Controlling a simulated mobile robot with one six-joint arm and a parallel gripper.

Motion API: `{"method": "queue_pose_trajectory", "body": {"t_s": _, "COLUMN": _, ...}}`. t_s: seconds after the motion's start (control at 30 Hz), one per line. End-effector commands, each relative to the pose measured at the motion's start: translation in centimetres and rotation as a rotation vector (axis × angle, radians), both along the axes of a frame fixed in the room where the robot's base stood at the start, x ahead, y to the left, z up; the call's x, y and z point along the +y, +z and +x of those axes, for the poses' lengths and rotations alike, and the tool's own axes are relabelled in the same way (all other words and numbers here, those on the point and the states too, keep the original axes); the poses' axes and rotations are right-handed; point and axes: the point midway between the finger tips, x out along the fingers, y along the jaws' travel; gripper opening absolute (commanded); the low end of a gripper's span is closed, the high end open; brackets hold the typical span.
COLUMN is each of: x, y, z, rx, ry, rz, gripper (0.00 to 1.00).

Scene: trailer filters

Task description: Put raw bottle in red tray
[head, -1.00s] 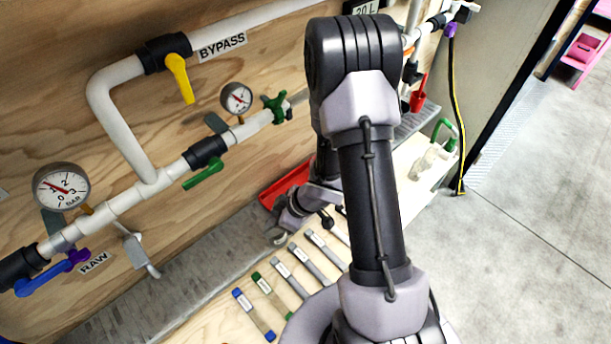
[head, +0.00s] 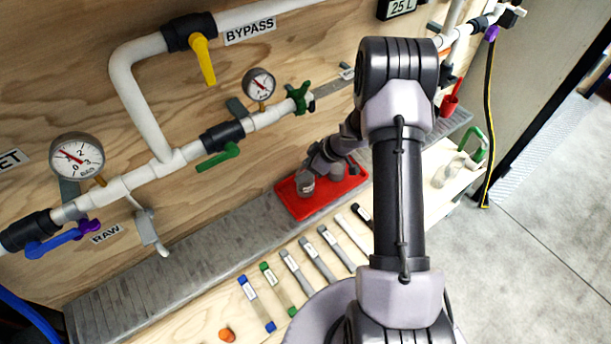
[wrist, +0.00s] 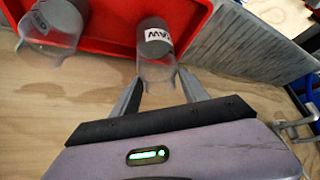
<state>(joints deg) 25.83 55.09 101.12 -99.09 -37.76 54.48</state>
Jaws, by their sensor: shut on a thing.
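The raw bottle (wrist: 156,70) is clear with a grey end and a white RAW label. My gripper (wrist: 160,92) is shut on it, one finger on each side in the wrist view. In the head view the bottle (head: 306,183) is over the left part of the red tray (head: 300,208), at the end of my gripper (head: 318,170). I cannot tell whether the bottle touches the tray floor. The tray (wrist: 105,25) also fills the upper left of the wrist view. My wrist partly hides the tray's back in the head view.
The plywood wall (head: 200,190) with pipes and valves rises close behind. Several labelled strips (head: 295,270) lie on the wooden bench in front. The grey ledge (head: 180,260) left of the tray is clear.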

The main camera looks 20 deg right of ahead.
Motion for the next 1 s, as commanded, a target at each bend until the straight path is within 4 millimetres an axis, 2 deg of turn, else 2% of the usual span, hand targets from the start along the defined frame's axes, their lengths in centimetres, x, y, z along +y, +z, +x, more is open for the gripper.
{"method": "queue_pose_trajectory", "body": {"t_s": 0.03, "x": 0.0, "y": -1.8, "z": -0.1, "rx": 0.003, "ry": -0.001, "rz": 0.001, "gripper": 0.00}}
{"method": "queue_pose_trajectory", "body": {"t_s": 0.1, "x": 0.0, "y": -2.9, "z": -0.1, "rx": 0.001, "ry": 0.000, "rz": 0.001, "gripper": 0.00}}
{"method": "queue_pose_trajectory", "body": {"t_s": 0.43, "x": 0.1, "y": -2.7, "z": -0.1, "rx": 0.001, "ry": -0.001, "rz": 0.001, "gripper": 0.00}}
{"method": "queue_pose_trajectory", "body": {"t_s": 0.47, "x": 0.1, "y": -2.7, "z": -0.1, "rx": 0.001, "ry": 0.000, "rz": 0.001, "gripper": 0.56}}
{"method": "queue_pose_trajectory", "body": {"t_s": 0.53, "x": 0.1, "y": -2.7, "z": -0.1, "rx": 0.001, "ry": 0.000, "rz": 0.001, "gripper": 0.70}}
{"method": "queue_pose_trajectory", "body": {"t_s": 0.57, "x": 0.1, "y": -2.7, "z": -0.1, "rx": 0.001, "ry": 0.000, "rz": 0.001, "gripper": 0.74}}
{"method": "queue_pose_trajectory", "body": {"t_s": 0.87, "x": 0.1, "y": -2.6, "z": -0.1, "rx": 0.000, "ry": 0.000, "rz": 0.000, "gripper": 0.74}}
{"method": "queue_pose_trajectory", "body": {"t_s": 1.0, "x": -0.8, "y": 0.0, "z": -0.9, "rx": 0.001, "ry": -0.002, "rz": 0.001, "gripper": 0.74}}
